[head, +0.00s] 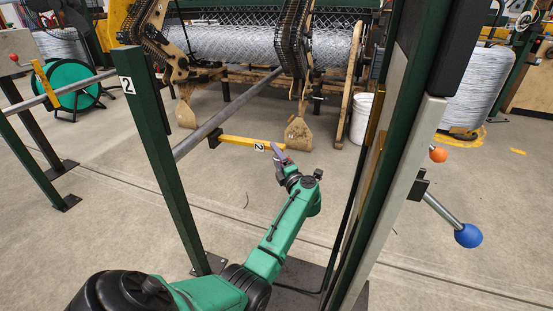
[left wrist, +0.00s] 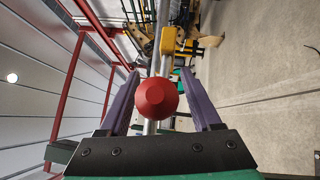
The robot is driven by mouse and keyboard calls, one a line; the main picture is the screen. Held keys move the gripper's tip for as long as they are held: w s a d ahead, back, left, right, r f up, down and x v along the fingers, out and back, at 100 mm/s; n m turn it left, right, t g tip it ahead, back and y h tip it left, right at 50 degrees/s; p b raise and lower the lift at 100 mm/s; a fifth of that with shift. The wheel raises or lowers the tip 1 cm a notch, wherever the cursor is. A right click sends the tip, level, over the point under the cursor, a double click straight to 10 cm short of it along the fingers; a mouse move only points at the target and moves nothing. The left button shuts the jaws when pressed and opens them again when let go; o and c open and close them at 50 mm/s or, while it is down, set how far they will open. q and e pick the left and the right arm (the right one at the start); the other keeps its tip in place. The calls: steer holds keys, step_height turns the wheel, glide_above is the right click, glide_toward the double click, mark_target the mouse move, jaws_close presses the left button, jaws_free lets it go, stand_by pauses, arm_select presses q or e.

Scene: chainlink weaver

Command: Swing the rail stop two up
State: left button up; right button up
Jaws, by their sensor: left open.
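Rail stop two is a yellow bar (head: 238,140) with a white "2" label, lying nearly level out from the grey rail (head: 215,128) in the head view. My left gripper (head: 279,158) is at the labelled end of the bar. In the left wrist view its purple fingers (left wrist: 157,95) are spread, with a red knob (left wrist: 156,98) between them and a gap on each side. A yellow part (left wrist: 168,40) shows beyond the knob beside a grey bar. The knob is hidden in the head view. My right gripper is out of view.
A green post (head: 155,150) marked "2" stands left of my arm. A green frame (head: 385,150) with blue-knobbed (head: 468,235) and orange-knobbed (head: 438,154) levers stands to the right. The weaving machine (head: 225,45) is behind. A white bucket (head: 361,118) stands near it.

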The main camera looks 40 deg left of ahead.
arm_select(q)
jaws_close()
steer(key=shift+f, duration=0.1)
stand_by(1.3)
